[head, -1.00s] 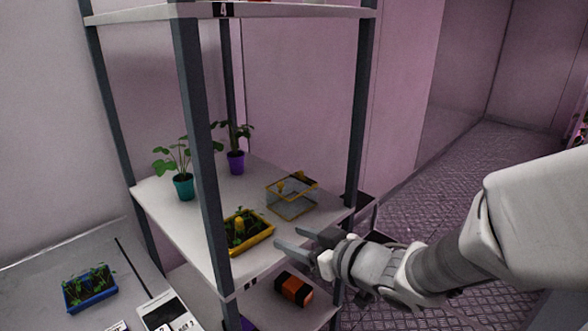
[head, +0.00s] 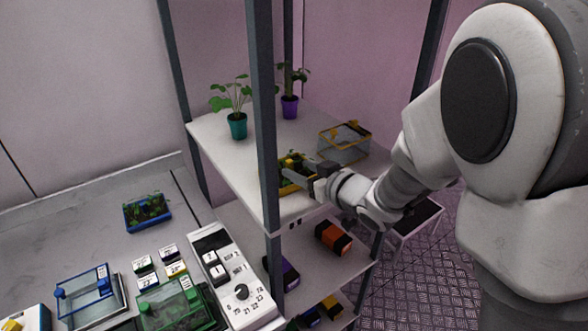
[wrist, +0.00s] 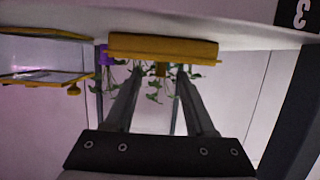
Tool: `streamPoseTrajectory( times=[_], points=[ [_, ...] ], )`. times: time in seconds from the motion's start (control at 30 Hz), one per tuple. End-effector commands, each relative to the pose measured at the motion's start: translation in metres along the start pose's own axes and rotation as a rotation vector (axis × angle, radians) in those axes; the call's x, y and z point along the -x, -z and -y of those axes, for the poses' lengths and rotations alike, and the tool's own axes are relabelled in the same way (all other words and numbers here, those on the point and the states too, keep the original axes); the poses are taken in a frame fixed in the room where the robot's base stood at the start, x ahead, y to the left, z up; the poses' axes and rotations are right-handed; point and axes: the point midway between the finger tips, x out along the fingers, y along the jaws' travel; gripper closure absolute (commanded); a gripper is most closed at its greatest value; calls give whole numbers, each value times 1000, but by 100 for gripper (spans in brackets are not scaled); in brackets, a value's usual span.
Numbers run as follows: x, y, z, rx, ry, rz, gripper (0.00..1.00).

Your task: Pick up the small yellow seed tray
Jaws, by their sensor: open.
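The small yellow seed tray (head: 297,186) with green seedlings stands on the white middle shelf near its front edge, partly hidden by the rack post and my gripper. In the wrist view, which looks upside down, the tray (wrist: 162,48) spans the top middle with its leaves hanging down in the picture. My gripper (head: 302,168) is open at the tray. In the wrist view my gripper's fingertips (wrist: 160,72) lie either side of a small yellow knob (wrist: 160,69) on the tray. I cannot tell whether they touch it.
A clear yellow-edged box (head: 343,147) stands right of the tray. A teal pot (head: 237,126) and a purple pot (head: 290,108) stand behind. A dark rack post (head: 262,110) rises close left. A blue tray (head: 147,213) sits on the left counter.

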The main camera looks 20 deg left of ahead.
Motion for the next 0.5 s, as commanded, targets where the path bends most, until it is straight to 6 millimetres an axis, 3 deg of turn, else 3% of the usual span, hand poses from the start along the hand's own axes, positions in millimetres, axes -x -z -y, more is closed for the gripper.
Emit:
streamPoseTrajectory(
  times=[0.3, 0.5],
  points=[
    [-41, 0, 2, 2, 2, 2, 45],
    [-49, 1, 1, 1, 1, 1, 45]
  ],
)
